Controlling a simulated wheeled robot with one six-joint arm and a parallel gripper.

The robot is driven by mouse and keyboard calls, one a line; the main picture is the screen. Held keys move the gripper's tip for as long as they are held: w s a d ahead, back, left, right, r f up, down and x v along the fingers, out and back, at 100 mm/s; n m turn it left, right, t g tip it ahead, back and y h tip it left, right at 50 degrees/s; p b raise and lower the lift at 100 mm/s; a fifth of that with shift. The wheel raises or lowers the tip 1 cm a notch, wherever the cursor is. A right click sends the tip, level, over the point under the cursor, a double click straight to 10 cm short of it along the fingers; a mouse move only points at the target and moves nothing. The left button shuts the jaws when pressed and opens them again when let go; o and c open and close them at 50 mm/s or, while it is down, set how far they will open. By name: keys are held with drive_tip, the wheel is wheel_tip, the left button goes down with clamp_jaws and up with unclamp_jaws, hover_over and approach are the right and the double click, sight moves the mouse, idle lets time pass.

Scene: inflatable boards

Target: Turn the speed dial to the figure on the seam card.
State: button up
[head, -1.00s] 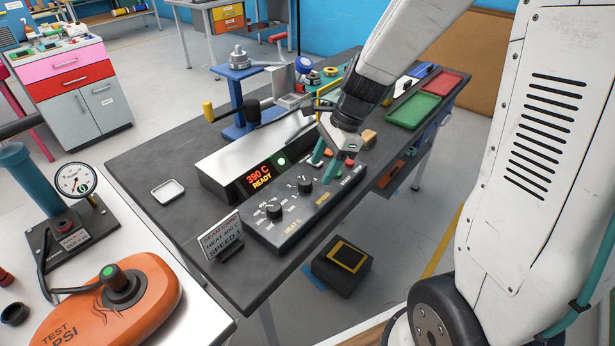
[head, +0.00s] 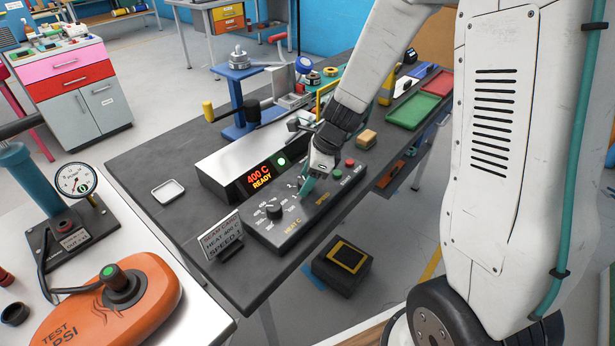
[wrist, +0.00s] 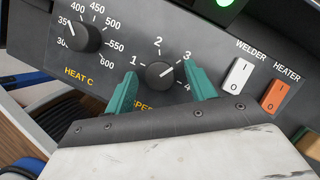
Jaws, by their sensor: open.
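The speed dial (wrist: 160,75) is a round black knob on the sloping control panel (wrist: 225,110). In the wrist view its white mark points up and right, at about the 3. My gripper (wrist: 161,92) is open, with one teal finger on each side of the dial; I cannot tell whether either touches it. In the head view my gripper (head: 306,184) is down at the panel and largely hides the dial. The seam card (head: 221,236) stands upright left of the panel. It reads HEAT 400 C and a SPEED figure too small to read surely.
The heat dial (wrist: 80,38) sits left of the speed dial. The welder switch (wrist: 237,73) and heater switch (wrist: 275,95) sit to the right. The display (head: 259,176) reads 400 C READY, beside a lit green lamp (head: 282,161). A sponge-like block (head: 367,138) lies behind the panel.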

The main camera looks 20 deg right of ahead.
drive_tip(key=c, duration=1)
drive_tip(key=shift+o, duration=0.2)
drive_tip(key=shift+n, duration=0.4)
drive_tip(key=n+g, duration=0.2)
drive_tip(key=n, duration=0.2)
drive_tip(key=shift+w, duration=0.2)
drive_tip(key=n+g, duration=0.1)
drive_tip(key=n, duration=0.2)
drive_tip(key=n+g, duration=0.1)
drive_tip(key=n, duration=0.2)
drive_tip(key=shift+w, duration=0.1)
drive_tip(key=n+g+h, duration=0.1)
drive_tip(key=n, duration=0.2)
drive_tip(key=n+g+h, duration=0.1)
drive_tip(key=n, duration=0.3)
drive_tip(key=shift+w+a, duration=0.15)
drive_tip(key=shift+a, duration=0.05)
drive_tip(key=n+h, duration=0.1)
drive_tip(key=n, duration=0.2)
drive_tip(key=n+h, duration=0.1)
drive_tip(key=n, duration=0.2)
drive_tip(key=shift+a+g, duration=0.1)
drive_tip(key=shift+g, duration=0.2)
drive_tip(key=shift+n+h, duration=0.3)
